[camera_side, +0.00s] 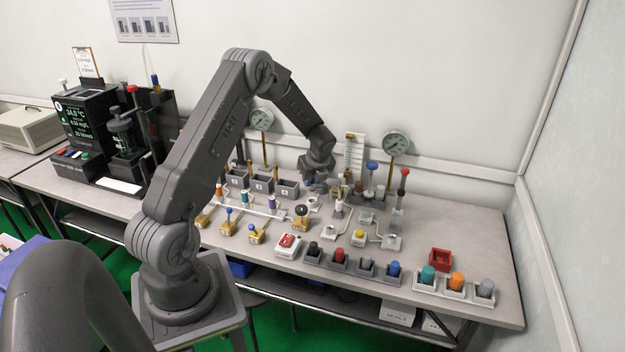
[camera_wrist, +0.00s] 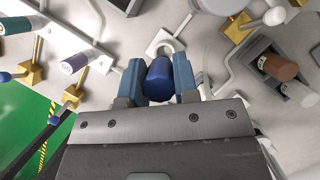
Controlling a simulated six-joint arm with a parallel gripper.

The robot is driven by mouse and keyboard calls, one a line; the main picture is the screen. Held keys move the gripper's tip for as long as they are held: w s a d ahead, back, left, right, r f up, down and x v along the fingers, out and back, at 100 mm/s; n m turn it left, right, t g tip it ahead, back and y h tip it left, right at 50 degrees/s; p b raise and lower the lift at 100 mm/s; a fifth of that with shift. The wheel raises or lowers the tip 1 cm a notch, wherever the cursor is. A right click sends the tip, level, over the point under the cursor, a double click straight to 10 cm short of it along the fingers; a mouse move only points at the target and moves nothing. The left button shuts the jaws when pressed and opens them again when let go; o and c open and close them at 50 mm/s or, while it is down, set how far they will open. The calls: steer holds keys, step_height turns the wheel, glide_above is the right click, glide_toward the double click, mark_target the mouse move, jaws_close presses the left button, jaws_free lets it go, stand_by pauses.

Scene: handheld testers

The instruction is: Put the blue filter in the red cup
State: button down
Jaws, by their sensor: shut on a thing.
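My gripper (camera_side: 319,183) is over the middle-back of the bench in the side view. In the wrist view, my gripper (camera_wrist: 158,82) is shut on a dark blue cylinder, the blue filter (camera_wrist: 158,84), with one finger on each side. A white ring-shaped fitting (camera_wrist: 165,44) shows just beyond it. I cannot make out the held filter in the side view. A small red square open container, which I take as the red cup (camera_side: 440,260), stands at the right of the bench, well apart from my gripper. Its inside looks empty.
A grey rack (camera_side: 352,263) with several coloured cylinders, one of them blue, lies at the front. Another rack (camera_side: 454,290) holds teal, orange and grey cylinders before the red cup. Gauges (camera_side: 396,143) and upright rods (camera_side: 402,188) stand at the back. Bare bench (camera_side: 465,225) lies behind the cup.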

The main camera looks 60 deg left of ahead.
steer(key=shift+d, duration=0.1)
steer(key=s+d+r+n+g+h, duration=0.1)
steer(key=d+r+n+g+h, duration=0.1)
steer(key=d+n, duration=1)
steer(key=s+d+r+n+g+h, duration=0.2)
steer(key=d+n, duration=0.4)
steer(key=d, duration=1.2)
steer(key=s+a, duration=0.3)
steer(key=a, duration=1.2)
steer(key=s+a, duration=0.2)
steer(key=a, duration=1.2)
steer(key=shift+g, duration=0.3)
steer(key=w+d+f, duration=0.1)
steer(key=w+f, duration=0.1)
steer(key=w, duration=0.1)
steer(key=w+d+f, duration=0.2)
steer(key=w, duration=0.1)
steer(key=w+d+f, duration=0.2)
steer(key=w, duration=0.1)
steer(key=shift+w+f, duration=0.15)
steer(key=shift+w, duration=0.05)
steer(key=shift+f, duration=2)
steer(key=shift+f, duration=0.1)
